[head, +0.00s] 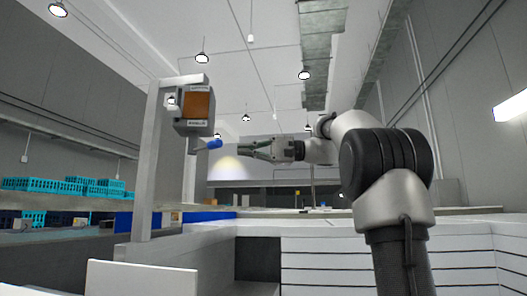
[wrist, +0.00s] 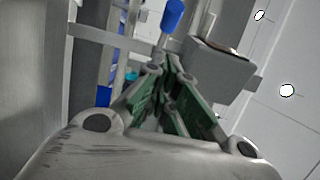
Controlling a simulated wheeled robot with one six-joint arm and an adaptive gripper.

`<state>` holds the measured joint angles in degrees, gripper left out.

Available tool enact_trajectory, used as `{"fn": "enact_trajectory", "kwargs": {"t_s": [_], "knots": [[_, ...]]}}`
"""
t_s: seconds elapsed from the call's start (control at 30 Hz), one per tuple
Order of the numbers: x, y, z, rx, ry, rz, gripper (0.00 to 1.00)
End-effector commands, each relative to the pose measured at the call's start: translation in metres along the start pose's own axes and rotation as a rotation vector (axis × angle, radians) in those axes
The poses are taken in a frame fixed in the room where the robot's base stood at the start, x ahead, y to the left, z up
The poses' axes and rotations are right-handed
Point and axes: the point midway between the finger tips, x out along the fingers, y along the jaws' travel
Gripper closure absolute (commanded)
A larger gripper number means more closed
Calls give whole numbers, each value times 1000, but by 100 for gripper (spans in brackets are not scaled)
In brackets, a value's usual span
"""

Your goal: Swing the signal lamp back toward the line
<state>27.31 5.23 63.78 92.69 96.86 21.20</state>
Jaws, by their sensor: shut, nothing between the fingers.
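The signal lamp appears to be the grey box with an orange face (head: 198,105), hung from the top of a pale upright post (head: 150,160). A blue-tipped handle (head: 208,145) sticks out below it. My gripper (head: 242,152) is shut and empty, just right of the blue tip in the head view, with a visible gap. In the wrist view the green fingers of my gripper (wrist: 170,65) come together, with the blue handle (wrist: 173,16) beyond them and a grey housing (wrist: 218,62), probably the lamp's, to the right. The orange face is hidden there.
Teal crates (head: 65,186) stand on a shelf at the left. A white slatted unit (head: 370,262) fills the lower right, and a white panel (head: 140,279) stands in front. The air between the post and my arm is open.

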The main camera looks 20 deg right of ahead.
Motion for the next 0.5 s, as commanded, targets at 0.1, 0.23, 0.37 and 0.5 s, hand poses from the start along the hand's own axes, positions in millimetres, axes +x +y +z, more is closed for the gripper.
{"fn": "enact_trajectory", "kwargs": {"t_s": [0.1,0.23,0.37,0.5], "knots": [[19,-1,10,-2,-2,1,100],[31,0,21,-1,0,0,100],[37,0,27,-1,0,1,100],[38,0,29,-1,1,1,100]]}}
